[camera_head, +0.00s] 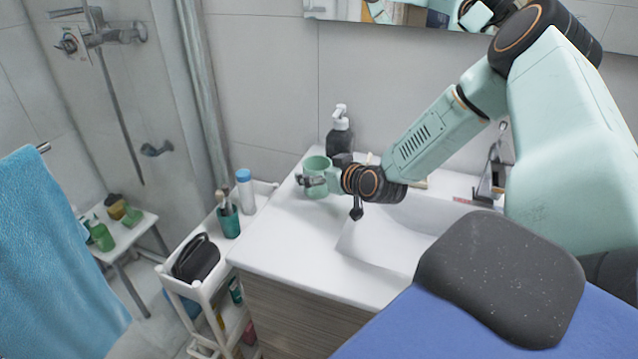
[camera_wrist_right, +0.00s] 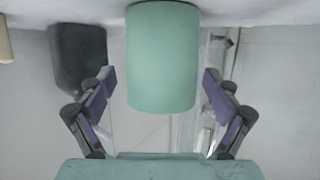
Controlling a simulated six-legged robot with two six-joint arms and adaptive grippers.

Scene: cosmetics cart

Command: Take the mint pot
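The mint pot (camera_head: 318,165) stands on the white sink counter in the head view, near its back left. In the right wrist view the mint pot (camera_wrist_right: 161,60) fills the upper middle. My right gripper (camera_head: 312,181) is at the pot in the head view and hides part of it. In the right wrist view my right gripper (camera_wrist_right: 156,90) is open, with one finger on each side of the pot and a visible gap on both sides. My left gripper is not in view.
A dark soap bottle (camera_head: 340,138) with a white pump stands behind the pot. The counter (camera_head: 285,240) is clear in front, beside the basin (camera_head: 385,240). A white cart (camera_head: 213,285) at left holds a green cup (camera_head: 229,222), a white bottle (camera_head: 245,195) and a black bag (camera_head: 196,260).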

